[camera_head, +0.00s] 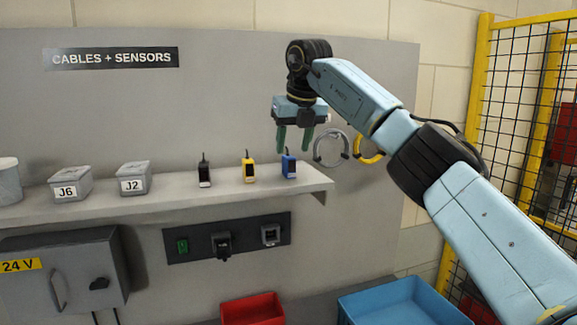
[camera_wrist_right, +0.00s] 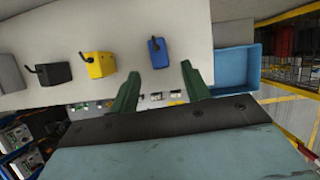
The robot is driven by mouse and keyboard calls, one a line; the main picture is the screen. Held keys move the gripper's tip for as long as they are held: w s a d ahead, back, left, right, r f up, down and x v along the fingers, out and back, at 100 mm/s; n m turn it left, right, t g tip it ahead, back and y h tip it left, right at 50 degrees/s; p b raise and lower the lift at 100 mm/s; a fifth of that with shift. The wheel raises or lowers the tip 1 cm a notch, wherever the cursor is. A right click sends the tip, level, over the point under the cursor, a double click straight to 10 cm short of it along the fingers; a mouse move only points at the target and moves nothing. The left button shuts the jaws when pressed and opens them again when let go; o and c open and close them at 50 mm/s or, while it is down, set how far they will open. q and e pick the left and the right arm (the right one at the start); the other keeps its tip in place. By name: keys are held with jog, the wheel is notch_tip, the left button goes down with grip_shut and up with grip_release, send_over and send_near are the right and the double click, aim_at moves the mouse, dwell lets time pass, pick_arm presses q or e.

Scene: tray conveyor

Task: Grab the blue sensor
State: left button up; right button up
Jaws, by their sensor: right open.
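The blue sensor (camera_head: 289,166) stands upright at the right end of the shelf (camera_head: 240,190) in the head view. My right gripper (camera_head: 294,150) has green fingers, open and empty, with tips close to the blue sensor in the head view. It also shows in the right wrist view (camera_wrist_right: 159,75), where the sensor is not between the fingers. I cannot tell the exact gap. My left gripper is not in view.
A yellow sensor (camera_head: 248,170) and a black sensor (camera_head: 204,174) stand to the left on the shelf. Farther left are grey boxes J2 (camera_head: 133,178) and J6 (camera_head: 70,184). Cable rings (camera_head: 329,147) hang at right. A blue bin (camera_head: 404,301) and red bin (camera_head: 252,309) lie below.

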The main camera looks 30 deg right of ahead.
aim_at(291, 157)
jog(key=shift+w+f, duration=0.3)
jog(key=shift+f, duration=0.15)
jog(key=shift+w+f, duration=0.15)
jog(key=shift+f, duration=0.05)
jog(key=p+x, duration=0.1)
jog(key=x, duration=0.3)
jog(key=shift+d+f+p, duration=0.1)
jog(key=shift+f+p, duration=0.05)
jog(key=shift+p, duration=0.15)
jog(key=shift+f, duration=0.3)
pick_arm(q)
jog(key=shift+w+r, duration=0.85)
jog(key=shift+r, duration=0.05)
pick_arm(e)
jog(key=shift+f, duration=0.1)
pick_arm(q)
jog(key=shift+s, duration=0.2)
pick_arm(e)
grip_shut()
